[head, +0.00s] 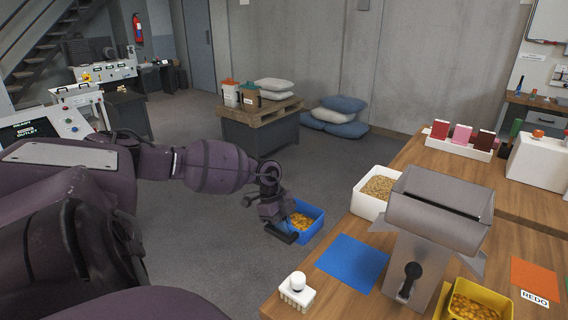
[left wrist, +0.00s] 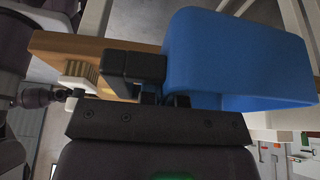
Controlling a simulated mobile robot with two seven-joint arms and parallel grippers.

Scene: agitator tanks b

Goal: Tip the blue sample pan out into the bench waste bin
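The blue sample pan (head: 317,218) hangs in the air left of the bench, with orange-yellow pieces (head: 301,221) in it. It looks close to level. My left gripper (head: 290,234) is shut on the pan's near-left wall. In the left wrist view the pan (left wrist: 240,60) stands out beyond the gripper's fingers (left wrist: 160,85), its inside hidden. I cannot make out a thing that is clearly the bench waste bin; a white open tub (head: 367,205) with tan grains stands at the bench's left edge. My right gripper does not show.
A metal hopper (head: 440,205) stands on the wooden bench (head: 408,160). Around it are a blue mat (head: 352,262), a white rack (head: 297,291), a yellow pan (head: 480,300) and an orange REDO mat (head: 535,279).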

